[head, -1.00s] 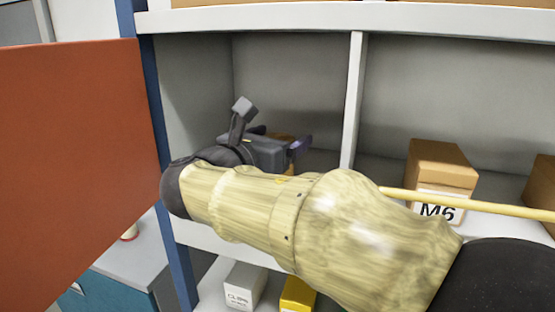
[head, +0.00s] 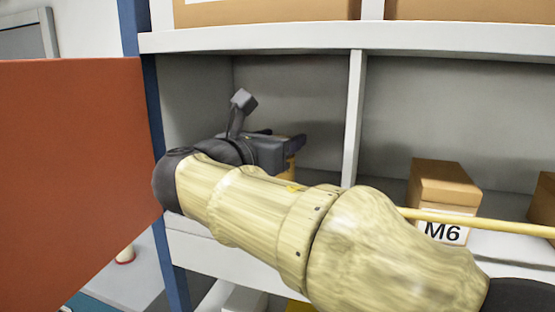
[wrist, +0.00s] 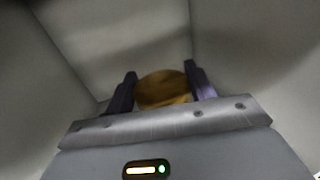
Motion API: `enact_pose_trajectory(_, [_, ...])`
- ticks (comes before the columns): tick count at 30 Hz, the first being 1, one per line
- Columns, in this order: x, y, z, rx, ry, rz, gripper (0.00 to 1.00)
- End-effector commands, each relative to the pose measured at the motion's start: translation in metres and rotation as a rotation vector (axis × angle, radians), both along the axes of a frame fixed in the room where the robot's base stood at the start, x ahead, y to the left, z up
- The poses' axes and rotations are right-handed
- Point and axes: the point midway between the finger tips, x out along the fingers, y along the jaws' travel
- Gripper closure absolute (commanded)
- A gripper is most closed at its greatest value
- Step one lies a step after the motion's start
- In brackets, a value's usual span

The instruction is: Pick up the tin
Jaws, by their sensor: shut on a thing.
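The tin (head: 291,168) is a yellow-brown thing inside the left shelf compartment. In the head view only a sliver of it shows below the fingers; my arm hides its lower part. In the wrist view its round brown top (wrist: 163,88) sits between the two dark fingers. My gripper (head: 292,143) is shut on the tin, with a finger on each side of it; the wrist view also shows the gripper (wrist: 160,76). Whether the tin's base touches the shelf is hidden.
A white divider (head: 352,120) stands right of the gripper. The shelf above (head: 300,37) overhangs it. A box marked M6 (head: 442,185) stands in the right compartment, behind a yellow rod (head: 480,223). An orange-red panel (head: 75,180) and blue post (head: 160,150) are at left.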

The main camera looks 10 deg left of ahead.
Motion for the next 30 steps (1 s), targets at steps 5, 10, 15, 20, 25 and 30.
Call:
enact_pose_trajectory(5, [-0.034, -0.006, -0.003, 0.003, -0.003, 0.003, 0.73])
enact_pose_trajectory(10, [-0.076, -0.012, -0.004, 0.004, -0.003, 0.004, 0.73])
enact_pose_trajectory(15, [-0.122, -0.02, -0.004, 0.003, -0.003, 0.004, 0.73])
enact_pose_trajectory(20, [-0.156, -0.025, -0.002, 0.003, -0.002, 0.004, 0.73])
enact_pose_trajectory(25, [-0.175, -0.028, 0.0, 0.001, -0.001, 0.005, 0.73])
enact_pose_trajectory(30, [-0.179, -0.029, 0.001, 0.001, 0.0, 0.002, 0.73])
